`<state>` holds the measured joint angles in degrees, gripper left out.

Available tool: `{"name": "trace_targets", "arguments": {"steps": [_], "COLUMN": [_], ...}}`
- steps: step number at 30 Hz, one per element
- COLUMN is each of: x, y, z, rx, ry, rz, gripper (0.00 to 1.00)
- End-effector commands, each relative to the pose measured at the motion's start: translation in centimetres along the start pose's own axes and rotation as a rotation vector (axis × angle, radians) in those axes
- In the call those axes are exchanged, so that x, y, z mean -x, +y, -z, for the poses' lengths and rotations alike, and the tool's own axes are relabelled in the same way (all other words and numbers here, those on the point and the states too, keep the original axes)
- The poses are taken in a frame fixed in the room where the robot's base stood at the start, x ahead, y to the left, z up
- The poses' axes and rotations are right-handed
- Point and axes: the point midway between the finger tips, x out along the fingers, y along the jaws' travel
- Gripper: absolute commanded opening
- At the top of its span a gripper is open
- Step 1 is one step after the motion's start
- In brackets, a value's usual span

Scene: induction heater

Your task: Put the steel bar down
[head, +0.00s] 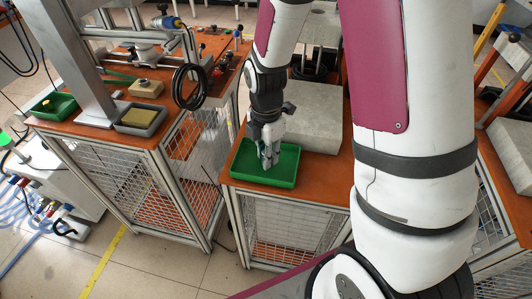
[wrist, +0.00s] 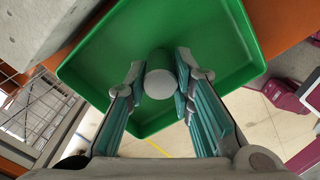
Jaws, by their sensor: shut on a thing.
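My gripper (head: 270,158) points down inside the green tray (head: 248,177) on the orange table top. In the wrist view the two fingers of my gripper (wrist: 160,84) are closed on the steel bar (wrist: 160,84), a grey cylinder seen end-on. The bar is over the floor of the green tray (wrist: 215,30). I cannot tell whether its lower end touches the tray floor. In the head view the bar is hidden behind the fingers.
A grey stone block (head: 310,130) stands just behind and right of the tray. Another bench to the left holds a small green tray (head: 55,108), a grey box with a yellow pad (head: 138,118) and a coiled black cable (head: 190,87). A gap separates the benches.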

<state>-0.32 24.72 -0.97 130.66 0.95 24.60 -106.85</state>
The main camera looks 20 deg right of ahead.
Motion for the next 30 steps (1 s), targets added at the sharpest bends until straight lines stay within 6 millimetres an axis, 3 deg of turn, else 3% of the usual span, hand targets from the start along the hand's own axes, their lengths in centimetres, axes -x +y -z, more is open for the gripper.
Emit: {"name": "trace_targets", "arguments": {"steps": [7,8,10,22,30], "x": [-0.3,-0.3,-0.2,0.4,5.2], "y": [0.0,0.0,0.0,0.1,0.1], "z": [0.0,0.0,0.0,0.0,-0.1], "rx": [0.000,0.000,0.000,0.000,-0.001], "ry": [0.000,0.000,0.000,-0.001,-0.002], "rz": [0.000,0.000,0.000,-0.003,-0.007], "gripper": [0.00,0.29,0.42,0.42,0.42]}}
